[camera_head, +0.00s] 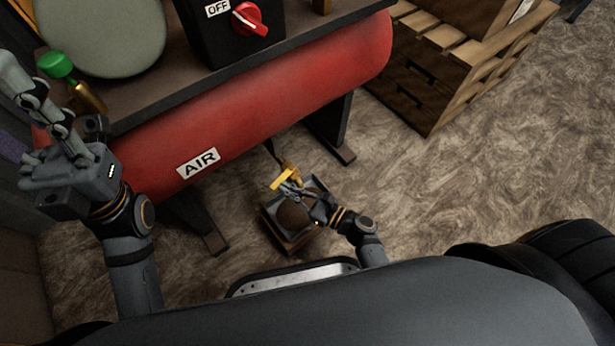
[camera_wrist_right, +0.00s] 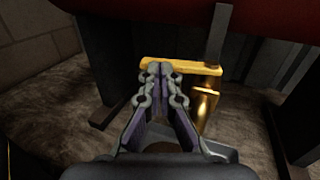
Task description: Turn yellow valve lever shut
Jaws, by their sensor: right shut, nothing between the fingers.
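The yellow valve lever (camera_head: 283,179) is a flat bar on a brass valve (camera_head: 291,169) low beneath the red air tank. In the right wrist view the lever (camera_wrist_right: 182,66) lies across the picture, with the brass valve body (camera_wrist_right: 205,103) below its right end. My right gripper (camera_head: 287,189) is shut and empty, its fingertips (camera_wrist_right: 160,68) at the left part of the lever. They overlap the lever in view; I cannot tell whether they touch it. My left gripper (camera_head: 22,85) is raised at the left, away from the valve; its finger opening is unclear.
The red tank (camera_head: 270,95) marked AIR hangs over the valve, on dark legs (camera_head: 333,130). A small open box (camera_head: 268,218) with a brown round thing (camera_head: 293,214) stands under my right gripper. A green-knobbed brass fitting (camera_head: 88,97) is near my left gripper. Wooden pallets (camera_head: 425,85) stand right.

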